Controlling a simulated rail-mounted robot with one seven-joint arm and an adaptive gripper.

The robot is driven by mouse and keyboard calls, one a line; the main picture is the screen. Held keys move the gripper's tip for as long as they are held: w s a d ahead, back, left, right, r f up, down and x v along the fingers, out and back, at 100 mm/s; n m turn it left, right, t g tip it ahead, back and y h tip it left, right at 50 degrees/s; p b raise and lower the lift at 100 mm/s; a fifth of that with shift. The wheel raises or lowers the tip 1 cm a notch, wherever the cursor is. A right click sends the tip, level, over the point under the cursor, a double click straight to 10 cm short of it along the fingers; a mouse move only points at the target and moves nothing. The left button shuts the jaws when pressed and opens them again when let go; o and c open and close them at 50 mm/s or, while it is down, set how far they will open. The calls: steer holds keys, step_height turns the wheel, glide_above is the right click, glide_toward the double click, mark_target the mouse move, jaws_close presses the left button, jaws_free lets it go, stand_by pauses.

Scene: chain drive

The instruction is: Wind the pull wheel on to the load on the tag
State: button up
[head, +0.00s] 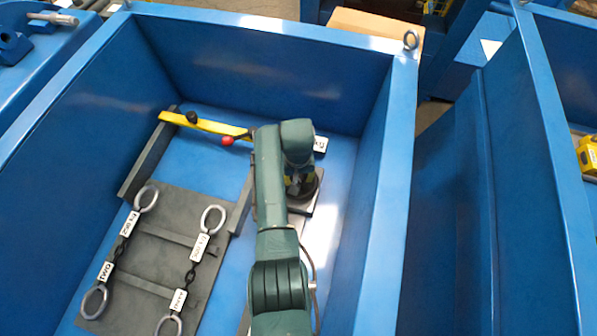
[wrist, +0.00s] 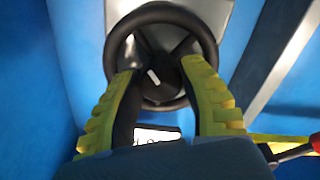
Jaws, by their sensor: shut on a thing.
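The pull wheel (wrist: 205,37) is a black handwheel with spokes and a pale mark on its hub. In the head view the pull wheel (head: 309,187) is mostly hidden behind my arm. My gripper (wrist: 163,72) has its yellow-padded fingers closed on the wheel, one finger on each side of the hub. In the head view my gripper (head: 297,182) is partly covered by my wrist. A white tag (head: 320,144) stands just beyond the wheel. The tag (wrist: 158,133) also shows between my fingers in the wrist view, its text partly hidden and unreadable.
A yellow lever (head: 210,126) with black and red knobs lies left of my wrist. A grey plate (head: 150,262) carries two chains with rings and white tags. High blue bin walls (head: 385,150) enclose the area, close on the right. Some blue floor (head: 210,155) is bare.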

steer(key=shift+s+f+m, duration=0.1)
steer(key=shift+f+m, duration=0.1)
steer(key=shift+m, duration=0.1)
steer(key=o, duration=1.2)
steer(key=shift+r, duration=0.1)
steer(key=shift+r, duration=0.15)
step_height(320, 180, up, 12)
steer(key=shift+f, duration=0.15)
